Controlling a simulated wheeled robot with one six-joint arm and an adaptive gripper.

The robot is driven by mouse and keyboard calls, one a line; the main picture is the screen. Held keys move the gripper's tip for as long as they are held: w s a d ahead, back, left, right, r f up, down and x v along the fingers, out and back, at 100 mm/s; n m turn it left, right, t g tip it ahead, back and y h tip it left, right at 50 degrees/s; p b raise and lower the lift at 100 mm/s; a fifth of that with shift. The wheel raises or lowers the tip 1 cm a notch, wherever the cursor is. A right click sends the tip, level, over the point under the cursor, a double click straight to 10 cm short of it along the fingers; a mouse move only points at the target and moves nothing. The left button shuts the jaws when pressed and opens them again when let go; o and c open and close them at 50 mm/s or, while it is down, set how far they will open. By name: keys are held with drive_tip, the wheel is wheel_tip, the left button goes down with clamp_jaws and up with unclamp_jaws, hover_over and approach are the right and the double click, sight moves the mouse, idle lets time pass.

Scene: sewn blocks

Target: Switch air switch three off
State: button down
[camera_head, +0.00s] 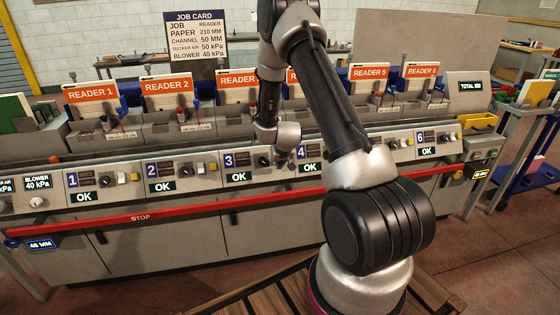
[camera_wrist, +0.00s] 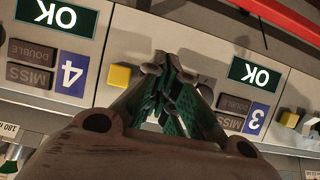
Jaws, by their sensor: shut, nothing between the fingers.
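Panel three (camera_head: 229,160) is on the long machine's front, with a blue "3" (camera_wrist: 255,119), a green OK display (camera_head: 238,177) and a black knob (camera_head: 263,161). In the wrist view, which is upside down, its yellow button (camera_wrist: 119,76) is left of my fingers. The neighbouring panels have a pale switch between knob and yellow button; on panel three that spot is hidden behind my gripper. My gripper (camera_head: 286,158) is shut and empty, with its fingertips (camera_wrist: 162,66) close to the panel face. I cannot tell whether they touch it or which way the switch stands.
Panel four (camera_wrist: 70,76) is next to panel three, with its own OK display (camera_wrist: 57,17). A red stop bar (camera_head: 140,218) runs along the front below the panels. Orange-carded readers (camera_head: 165,86) stand above. The floor at the right (camera_head: 495,250) is clear.

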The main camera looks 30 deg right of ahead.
idle(0.3)
drive_tip(key=shift+w+f, duration=0.3)
drive_tip(key=shift+f, duration=0.05)
drive_tip(key=shift+d, duration=0.1)
drive_tip(key=shift+r, duration=0.65)
drive_tip(key=shift+r, duration=0.1)
